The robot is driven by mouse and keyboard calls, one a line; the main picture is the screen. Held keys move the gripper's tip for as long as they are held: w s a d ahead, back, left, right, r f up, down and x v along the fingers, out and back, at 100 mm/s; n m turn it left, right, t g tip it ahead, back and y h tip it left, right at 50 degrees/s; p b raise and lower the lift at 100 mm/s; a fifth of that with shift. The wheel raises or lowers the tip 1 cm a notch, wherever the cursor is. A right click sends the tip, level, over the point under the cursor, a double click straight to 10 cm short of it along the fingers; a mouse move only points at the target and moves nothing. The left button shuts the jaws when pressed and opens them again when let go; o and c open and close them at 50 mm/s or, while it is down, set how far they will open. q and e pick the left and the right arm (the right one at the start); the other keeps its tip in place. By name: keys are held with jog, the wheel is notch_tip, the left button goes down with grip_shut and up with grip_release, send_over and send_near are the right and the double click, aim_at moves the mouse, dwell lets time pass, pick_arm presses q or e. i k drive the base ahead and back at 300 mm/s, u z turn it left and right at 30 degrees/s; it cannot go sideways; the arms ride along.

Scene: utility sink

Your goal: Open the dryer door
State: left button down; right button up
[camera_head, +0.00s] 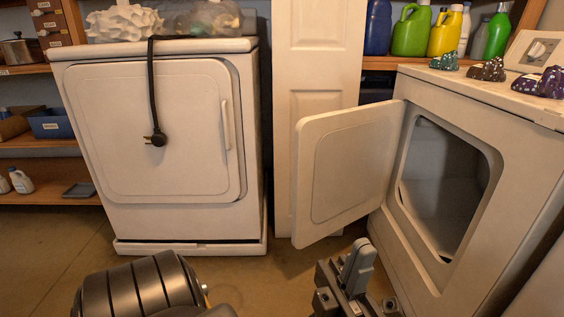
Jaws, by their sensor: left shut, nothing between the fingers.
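The white dryer (485,100) at the right has its front opening uncovered, and the grey drum cavity (445,175) shows inside. Its door (345,165) stands wide open, swung out to the left of the opening. My left gripper (357,262) is at the bottom centre, just below and to the right of the door's lower edge in the picture. Its fingers are together with nothing between them. I cannot tell how far it is from the door in depth. My right gripper does not show.
A second white machine (160,215) stands at the left with its door (150,90) closed and a black cord (153,90) hanging over it. A white panelled door (312,60) stands between the machines. Coloured bottles (411,30) stand on the shelf behind. Brown floor lies in front.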

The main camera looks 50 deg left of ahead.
aim_at(343, 160)
jog(key=u, duration=0.75)
jog(key=i, duration=0.9)
jog(key=u, duration=0.65)
